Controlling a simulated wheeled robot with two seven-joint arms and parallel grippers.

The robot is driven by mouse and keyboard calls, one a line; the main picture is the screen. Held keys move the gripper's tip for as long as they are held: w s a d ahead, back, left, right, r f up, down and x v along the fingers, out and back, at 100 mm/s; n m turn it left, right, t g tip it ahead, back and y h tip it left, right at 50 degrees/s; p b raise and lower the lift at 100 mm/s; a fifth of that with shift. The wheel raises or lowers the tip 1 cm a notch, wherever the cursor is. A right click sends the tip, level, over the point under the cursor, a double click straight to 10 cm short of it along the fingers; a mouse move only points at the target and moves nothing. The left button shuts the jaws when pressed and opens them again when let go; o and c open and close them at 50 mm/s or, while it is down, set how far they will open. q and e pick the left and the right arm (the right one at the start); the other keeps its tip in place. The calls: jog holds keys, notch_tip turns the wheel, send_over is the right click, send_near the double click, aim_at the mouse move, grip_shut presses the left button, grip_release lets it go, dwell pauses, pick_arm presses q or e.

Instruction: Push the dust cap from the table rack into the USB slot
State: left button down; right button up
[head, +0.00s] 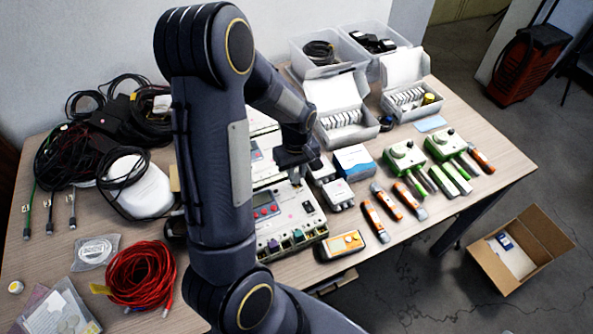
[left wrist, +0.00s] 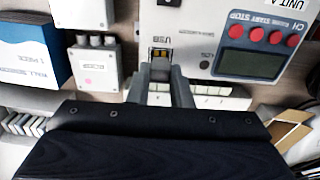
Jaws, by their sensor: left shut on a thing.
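The pale unit (head: 290,218) with a small display and red buttons lies on the table; its panel (left wrist: 205,30) fills the top of the left wrist view. Its USB slot (left wrist: 160,53) is a small opening with an orange-brown inside. My left gripper (head: 297,176) reaches down over the far part of this unit. In the left wrist view its fingertips (left wrist: 160,70) are close together right at the slot, shut on a small grey piece, apparently the dust cap. The fingers mostly hide the piece; I cannot tell whether it touches or enters the slot. My right gripper is not in view.
Small grey boxes (head: 337,194) and a blue-and-white box (head: 353,161) stand close right of the unit. An orange handheld device (head: 341,245) lies in front. Red cable (head: 140,275) and black cables (head: 75,160) lie left. Open white boxes (head: 345,122) stand behind.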

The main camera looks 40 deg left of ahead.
pick_arm(q)
jog(key=shift+f+b, duration=1.05)
jog(key=shift+f, duration=0.2)
dwell(3.2)
jog(key=c, duration=1.2)
grip_release()
jog(key=shift+c, duration=0.2)
jog(key=shift+o, duration=0.8)
jog(key=shift+r+p, duration=2.9)
jog(key=shift+r, duration=0.65)
